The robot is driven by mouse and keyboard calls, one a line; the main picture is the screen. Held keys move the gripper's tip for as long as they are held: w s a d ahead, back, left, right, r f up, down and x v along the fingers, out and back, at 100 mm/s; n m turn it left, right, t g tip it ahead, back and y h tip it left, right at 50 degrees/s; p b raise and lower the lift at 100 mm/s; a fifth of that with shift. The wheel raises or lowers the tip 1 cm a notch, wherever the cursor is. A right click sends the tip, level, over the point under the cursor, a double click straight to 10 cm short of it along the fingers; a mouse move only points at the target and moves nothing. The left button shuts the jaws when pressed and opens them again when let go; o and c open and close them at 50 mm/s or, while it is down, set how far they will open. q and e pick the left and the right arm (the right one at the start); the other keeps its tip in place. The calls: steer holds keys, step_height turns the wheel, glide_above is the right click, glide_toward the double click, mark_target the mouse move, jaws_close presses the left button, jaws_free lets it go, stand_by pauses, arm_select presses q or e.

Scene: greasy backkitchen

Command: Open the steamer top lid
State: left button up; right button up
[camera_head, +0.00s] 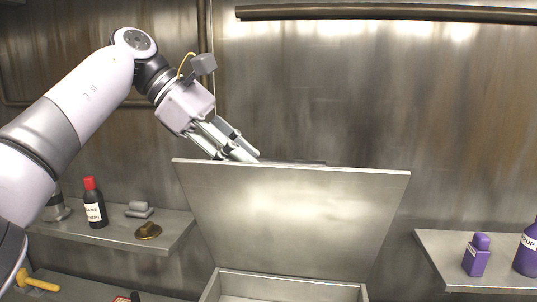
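The steamer top lid (290,215) is a flat grey metal panel in the middle of the head view. It stands raised and tilted up, its inner face toward me, above the open steamer body (290,285) at the bottom edge. My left gripper (240,154) is at the lid's upper edge, left of its middle, pointing down and right. Its fingertips are at or just behind that edge. I cannot tell whether they touch the lid or how far apart they are. A dark strip (305,162) shows just behind the upper edge. My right gripper is out of view.
A left shelf (150,240) holds a red-capped dark bottle (95,205), grey blocks (139,210) and a brownish-gold item (148,231). A yellow-handled tool (38,284) lies lower left. A right shelf (450,270) holds purple bottles (476,257). A metal wall stands behind.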

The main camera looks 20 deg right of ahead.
arm_select(q)
glide_above(200, 192)
steer(key=w, duration=0.1)
steer(key=shift+w+d, duration=0.1)
steer(key=shift+d, duration=0.05)
